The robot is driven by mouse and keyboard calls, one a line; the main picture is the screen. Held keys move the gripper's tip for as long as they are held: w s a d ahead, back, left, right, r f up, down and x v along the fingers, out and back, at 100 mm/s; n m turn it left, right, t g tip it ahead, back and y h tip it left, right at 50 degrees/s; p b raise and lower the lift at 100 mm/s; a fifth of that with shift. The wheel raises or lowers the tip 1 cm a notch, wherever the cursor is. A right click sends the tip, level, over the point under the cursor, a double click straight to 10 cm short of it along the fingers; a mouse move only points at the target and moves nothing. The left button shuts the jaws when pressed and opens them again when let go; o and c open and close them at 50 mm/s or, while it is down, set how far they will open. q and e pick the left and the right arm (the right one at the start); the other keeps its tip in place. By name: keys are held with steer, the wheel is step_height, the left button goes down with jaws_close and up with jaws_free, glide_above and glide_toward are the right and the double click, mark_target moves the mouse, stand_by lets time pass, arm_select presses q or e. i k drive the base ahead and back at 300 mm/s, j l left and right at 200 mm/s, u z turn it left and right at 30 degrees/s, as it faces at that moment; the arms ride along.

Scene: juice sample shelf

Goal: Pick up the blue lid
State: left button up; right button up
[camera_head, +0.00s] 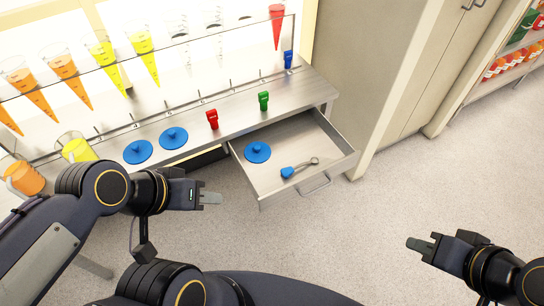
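Three round blue lids with knobs are in view. One blue lid (257,152) lies flat in the open metal drawer (318,148), near its left back corner. Two more blue lids, the left one (138,152) and the right one (173,138), lie side by side on the metal counter (240,107). My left gripper (213,198) is in front of the counter, to the left of and below the drawer, apart from all lids. My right gripper (420,244) is at the lower right over the floor, far from the lids. Neither shows a held object; their finger gaps are unclear.
A blue-handled tool (298,168) lies in the drawer. A red clip (212,119) and a green clip (264,100) stand along the counter edge. Cone bags of orange (66,71) and yellow (144,55) juice hang behind. Pitchers stand at left. Floor right of the drawer is clear.

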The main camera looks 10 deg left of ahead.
mark_target(256, 152)
steer(key=i+j+u, duration=0.2)
steer(key=j, duration=0.3)
steer(key=i+j+u, duration=0.25)
steer(key=j, duration=0.25)
steer(key=i+j+u, duration=0.2)
steer(key=i+j, duration=0.15)
